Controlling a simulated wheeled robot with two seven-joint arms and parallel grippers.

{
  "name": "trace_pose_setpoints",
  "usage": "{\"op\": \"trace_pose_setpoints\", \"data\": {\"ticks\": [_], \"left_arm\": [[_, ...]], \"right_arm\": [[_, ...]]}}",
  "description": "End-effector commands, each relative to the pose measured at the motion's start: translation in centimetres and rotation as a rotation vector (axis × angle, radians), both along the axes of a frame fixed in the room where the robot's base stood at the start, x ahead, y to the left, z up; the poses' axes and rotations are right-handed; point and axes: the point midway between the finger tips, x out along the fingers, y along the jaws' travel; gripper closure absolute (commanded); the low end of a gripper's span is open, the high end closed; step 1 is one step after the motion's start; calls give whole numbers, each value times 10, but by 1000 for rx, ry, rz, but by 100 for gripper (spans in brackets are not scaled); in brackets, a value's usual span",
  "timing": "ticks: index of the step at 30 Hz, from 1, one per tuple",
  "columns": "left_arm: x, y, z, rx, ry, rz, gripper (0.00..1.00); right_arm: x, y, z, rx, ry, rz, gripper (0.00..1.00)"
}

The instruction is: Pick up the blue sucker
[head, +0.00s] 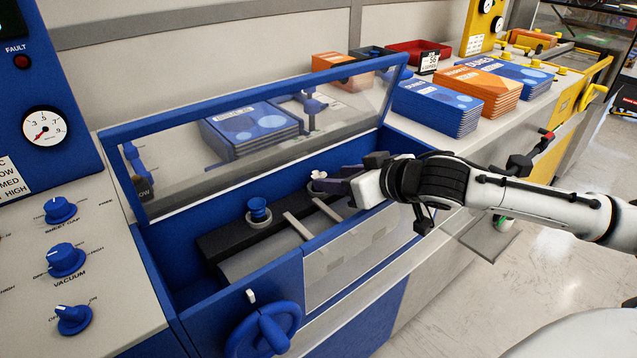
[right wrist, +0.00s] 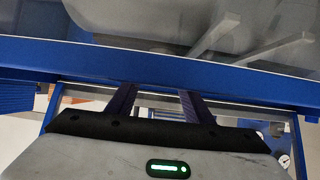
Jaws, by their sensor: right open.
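The blue sucker (head: 258,212) is a small ribbed blue cup standing upright on a dark bar (head: 222,241) inside the open blue machine bay. My right gripper (head: 343,174) reaches in from the right over the bay, to the right of the blue sucker and apart from it. Its fingers (right wrist: 157,100) stand apart with nothing between them in the right wrist view. A small pale piece (head: 318,177) is close to the fingertips; I cannot tell whether they touch. The blue sucker is not identifiable in the right wrist view. My left gripper is not in view.
A clear lid with a blue frame (head: 255,107) stands raised behind the bay. The bay's blue front wall (head: 247,285) carries a handwheel (head: 263,330). Pale bars (head: 298,226) cross the bay. Stacks of blue (head: 437,108) and orange (head: 480,90) printed sheets lie at the right.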

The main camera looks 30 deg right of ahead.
Motion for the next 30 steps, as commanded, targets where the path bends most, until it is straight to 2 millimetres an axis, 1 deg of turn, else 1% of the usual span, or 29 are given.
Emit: {"op": "trace_pose_setpoints", "data": {"ticks": [7,16,20,26,30], "left_arm": [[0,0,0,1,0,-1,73],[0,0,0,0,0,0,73],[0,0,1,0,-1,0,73],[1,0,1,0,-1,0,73],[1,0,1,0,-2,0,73]], "right_arm": [[10,2,-5,4,-1,0,53],[42,4,-25,2,-2,1,53],[47,4,-28,-1,0,4,53],[47,4,-29,-1,0,4,53],[46,4,-29,-1,0,4,77]]}}
